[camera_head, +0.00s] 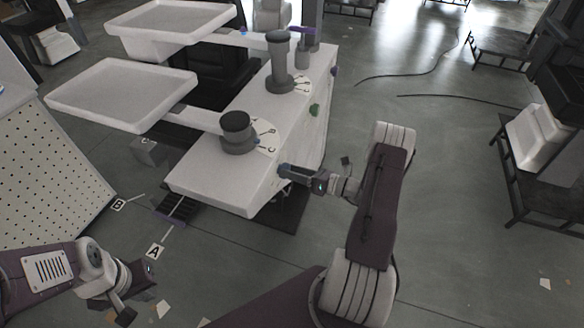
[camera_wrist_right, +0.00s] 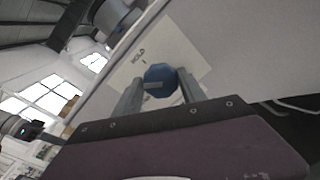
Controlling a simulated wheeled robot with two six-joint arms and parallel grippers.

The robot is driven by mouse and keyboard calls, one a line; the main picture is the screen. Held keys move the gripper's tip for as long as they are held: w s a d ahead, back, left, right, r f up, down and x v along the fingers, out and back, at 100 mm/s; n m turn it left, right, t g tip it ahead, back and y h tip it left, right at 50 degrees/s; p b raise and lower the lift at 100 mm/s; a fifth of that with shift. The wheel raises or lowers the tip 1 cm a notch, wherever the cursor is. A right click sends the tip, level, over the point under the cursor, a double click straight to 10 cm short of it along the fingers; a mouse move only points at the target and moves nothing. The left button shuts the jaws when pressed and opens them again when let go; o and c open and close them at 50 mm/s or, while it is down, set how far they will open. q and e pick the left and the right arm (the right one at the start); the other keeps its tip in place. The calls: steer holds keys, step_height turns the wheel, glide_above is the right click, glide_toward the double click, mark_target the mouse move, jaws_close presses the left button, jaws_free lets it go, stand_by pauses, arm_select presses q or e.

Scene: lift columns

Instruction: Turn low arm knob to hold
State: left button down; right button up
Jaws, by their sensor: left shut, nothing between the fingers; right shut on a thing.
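The blue knob (camera_wrist_right: 160,77) sits on a pale plate (camera_wrist_right: 186,52) marked HOLD, on the side of the white column unit (camera_head: 215,185). A grey pointer bar on the knob points left in the right wrist view; the HOLD tick is above and left of it. My right gripper (camera_head: 287,171) is shut on the knob, one finger on each side. In the head view the gripper mostly hides it. The lower arm (camera_head: 200,118) carries a white tray (camera_head: 120,96). My left gripper (camera_head: 123,306) is shut and empty at the lower left, away from the unit.
A second arm with a tray (camera_head: 170,22) is behind. A perforated panel (camera_head: 55,180) stands at left. Floor markers A (camera_head: 155,251) and B (camera_head: 118,204) lie in front. Floor at right is mostly open, with cables.

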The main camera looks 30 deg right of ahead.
steer(key=shift+w+d+f+m+g+y+p, duration=0.15)
steer(key=shift+m+p, duration=0.3)
steer(key=shift+m, duration=1.05)
steer(key=shift+s+a+r+m+g+y+p, duration=0.1)
steer(key=shift+m+p, duration=0.35)
steer(key=shift+m, duration=1.05)
steer(key=shift+w+d+f+m+g+y+p, duration=0.15)
steer(key=shift+m+p, duration=0.3)
steer(key=shift+m, duration=1.05)
steer(key=shift+r, duration=0.1)
steer(key=o, duration=1.4)
steer(key=shift+c, duration=0.2)
steer(key=v, duration=0.9)
steer(key=shift+s, duration=0.1)
